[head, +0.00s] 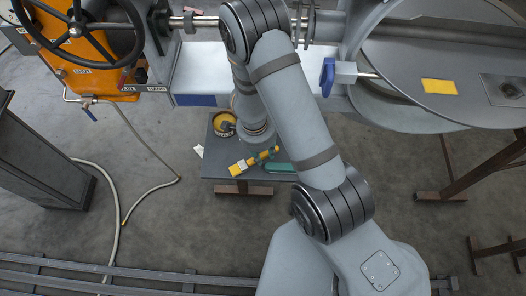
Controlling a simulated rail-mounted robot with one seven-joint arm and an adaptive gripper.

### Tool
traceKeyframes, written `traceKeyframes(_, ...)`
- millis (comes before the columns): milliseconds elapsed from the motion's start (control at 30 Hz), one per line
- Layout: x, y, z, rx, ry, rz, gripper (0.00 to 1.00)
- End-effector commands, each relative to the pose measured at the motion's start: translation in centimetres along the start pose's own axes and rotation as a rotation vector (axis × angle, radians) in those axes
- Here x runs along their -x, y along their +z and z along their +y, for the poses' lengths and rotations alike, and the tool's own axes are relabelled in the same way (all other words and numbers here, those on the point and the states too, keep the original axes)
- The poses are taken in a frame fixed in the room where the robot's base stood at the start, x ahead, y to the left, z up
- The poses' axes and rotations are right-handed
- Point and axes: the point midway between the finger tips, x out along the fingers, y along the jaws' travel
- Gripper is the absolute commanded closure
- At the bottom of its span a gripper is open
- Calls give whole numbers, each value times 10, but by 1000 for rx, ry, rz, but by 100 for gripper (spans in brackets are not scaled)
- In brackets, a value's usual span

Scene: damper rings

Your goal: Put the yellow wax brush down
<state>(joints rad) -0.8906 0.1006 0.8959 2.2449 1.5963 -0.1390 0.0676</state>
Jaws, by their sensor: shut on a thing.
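The yellow wax brush (242,166) shows in the head view, low over the front part of a small dark table (222,172). My gripper (264,153) points down there and is shut on the brush. The fingers are small and partly hidden by my wrist. I cannot tell whether the brush touches the tabletop.
A teal object (281,167) lies right of the brush, partly behind my arm. Large grey ductwork (440,60) is at the right. An orange unit with a black handwheel (75,50) is at the upper left.

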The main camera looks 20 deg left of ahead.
Motion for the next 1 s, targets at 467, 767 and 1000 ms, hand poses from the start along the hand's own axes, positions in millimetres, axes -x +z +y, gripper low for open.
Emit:
traceKeyframes(467, -3, 0, 0, -1, 0, -6, 100)
traceKeyframes(767, -9, -3, 0, 1, 0, -81, 100)
traceKeyframes(1000, -9, -3, 0, 1, 0, -81, 70)
